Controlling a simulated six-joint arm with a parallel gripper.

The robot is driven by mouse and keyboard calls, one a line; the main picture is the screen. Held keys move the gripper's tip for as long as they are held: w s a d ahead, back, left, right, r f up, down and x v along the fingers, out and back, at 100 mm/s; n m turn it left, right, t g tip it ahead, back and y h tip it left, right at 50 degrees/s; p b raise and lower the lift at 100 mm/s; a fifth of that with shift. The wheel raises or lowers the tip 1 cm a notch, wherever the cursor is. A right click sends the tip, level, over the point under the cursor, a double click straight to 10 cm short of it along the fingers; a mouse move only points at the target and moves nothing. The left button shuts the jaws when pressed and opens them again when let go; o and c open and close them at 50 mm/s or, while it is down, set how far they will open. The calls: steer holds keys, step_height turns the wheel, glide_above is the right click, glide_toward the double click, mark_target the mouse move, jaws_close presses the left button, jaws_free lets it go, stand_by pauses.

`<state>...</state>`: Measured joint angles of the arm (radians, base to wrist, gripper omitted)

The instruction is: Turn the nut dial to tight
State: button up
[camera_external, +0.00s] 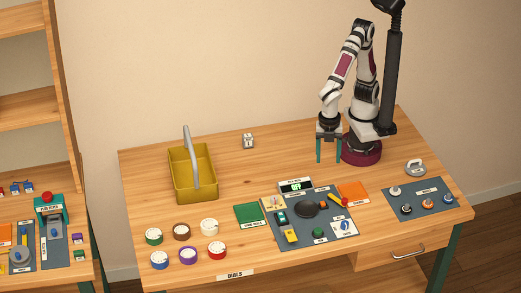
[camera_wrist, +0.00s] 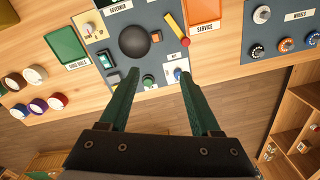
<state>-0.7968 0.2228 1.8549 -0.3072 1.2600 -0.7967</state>
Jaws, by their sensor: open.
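A blue knob on a white plate (camera_external: 345,228) sits at the front right corner of the dark panel (camera_external: 270,232). It may be the nut dial; its label and setting are too small to read surely. In the wrist view this blue knob (camera_wrist: 178,74) shows beside the tip of the right-hand finger, partly hidden. My gripper (camera_external: 329,161) is open and empty, raised near my base, behind the panel. Its green fingers point down.
The panel also holds a black dome (camera_external: 306,208), a red and yellow handle (camera_external: 338,201) and a green knob (camera_external: 318,232). A display reading OFF (camera_external: 296,186) stands behind. Several round dials (camera_external: 209,227), a yellow basin (camera_external: 181,190) and a second knob panel (camera_external: 441,204) surround it.

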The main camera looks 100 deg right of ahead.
mark_target(345, 223)
steer(key=s+a+f+n, duration=0.2)
steer(key=a+n, duration=0.1)
steer(key=a, duration=0.3)
steer(key=s+a+f+n, duration=0.2)
steer(key=a+f+n, duration=0.1)
steer(key=a+n, duration=0.15)
steer(key=shift+m, duration=0.45)
steer(key=f, duration=1.4)
steer(key=shift+w+a+f, duration=0.2)
steer(key=shift+a+f, duration=0.05)
steer(key=shift+f, duration=0.15)
jaws_close()
